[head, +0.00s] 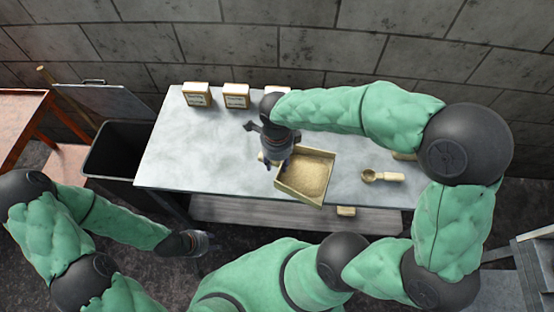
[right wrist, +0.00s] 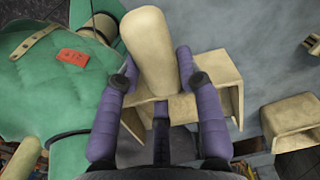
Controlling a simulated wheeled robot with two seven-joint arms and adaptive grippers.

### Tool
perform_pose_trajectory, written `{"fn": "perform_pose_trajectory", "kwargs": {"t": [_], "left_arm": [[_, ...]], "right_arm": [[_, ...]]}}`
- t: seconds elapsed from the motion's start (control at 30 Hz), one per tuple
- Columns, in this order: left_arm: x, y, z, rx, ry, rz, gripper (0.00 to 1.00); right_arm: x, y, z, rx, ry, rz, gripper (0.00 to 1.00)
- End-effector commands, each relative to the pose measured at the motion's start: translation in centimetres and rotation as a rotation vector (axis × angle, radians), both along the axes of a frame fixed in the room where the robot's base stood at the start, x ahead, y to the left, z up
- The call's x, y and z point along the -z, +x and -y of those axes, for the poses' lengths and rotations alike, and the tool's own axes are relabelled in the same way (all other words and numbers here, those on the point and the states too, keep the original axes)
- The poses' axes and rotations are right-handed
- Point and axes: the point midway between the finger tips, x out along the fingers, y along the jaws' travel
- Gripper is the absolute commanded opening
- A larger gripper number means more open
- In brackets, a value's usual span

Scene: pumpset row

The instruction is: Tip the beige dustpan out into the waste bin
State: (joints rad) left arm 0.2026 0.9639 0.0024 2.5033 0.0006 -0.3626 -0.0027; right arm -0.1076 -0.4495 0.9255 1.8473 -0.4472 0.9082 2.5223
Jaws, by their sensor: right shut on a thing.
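The beige dustpan (head: 318,158) is over the front part of the grey table, right of its middle, and holds a layer of tan grains. My right gripper (head: 276,162) is shut on its handle, at the pan's left side. In the right wrist view the purple fingers (right wrist: 157,68) close around the pale handle (right wrist: 150,40), and part of the pan (right wrist: 218,75) shows behind. I cannot tell if the pan touches the table. The dark waste bin (head: 108,162) stands open at the table's left end. My left gripper (head: 203,244) hangs low before the table; its fingers are unclear.
The bin's raised lid (head: 105,101) leans at the back. Small labelled boxes (head: 196,95) stand along the table's back edge. A beige scoop (head: 388,177) lies to the right. The table's left half (head: 185,150) is clear. An orange-red table (head: 18,118) stands far left.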

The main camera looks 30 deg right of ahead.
Motion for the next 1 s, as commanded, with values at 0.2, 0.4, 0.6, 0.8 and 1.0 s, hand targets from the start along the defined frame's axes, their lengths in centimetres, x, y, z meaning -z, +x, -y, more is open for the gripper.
{"fn": "perform_pose_trajectory", "kwargs": {"t": [0.2, 0.4, 0.6, 0.8, 1.0], "left_arm": [[0.0, 0.0, 0.0, 0.000, 0.000, 0.000, 0.40], [0.0, 0.0, 0.0, 0.000, 0.000, 0.000, 0.40], [0.0, 0.0, 0.0, 0.000, 0.000, 0.000, 0.40], [0.0, 0.0, 0.0, 0.000, 0.000, 0.000, 0.40], [0.0, 0.0, 0.0, 0.000, 0.000, 0.000, 0.40]], "right_arm": [[0.0, 0.1, 0.0, -0.008, 0.000, 0.000, 0.00], [0.0, 0.8, 0.0, -0.131, 0.000, 0.000, 0.00], [0.0, 2.4, 0.0, -0.400, 0.000, 0.000, 0.00], [0.2, 4.1, -0.1, -0.715, 0.000, 0.000, 0.00], [0.5, 5.9, -0.2, -1.035, 0.001, -0.001, 0.00]]}}
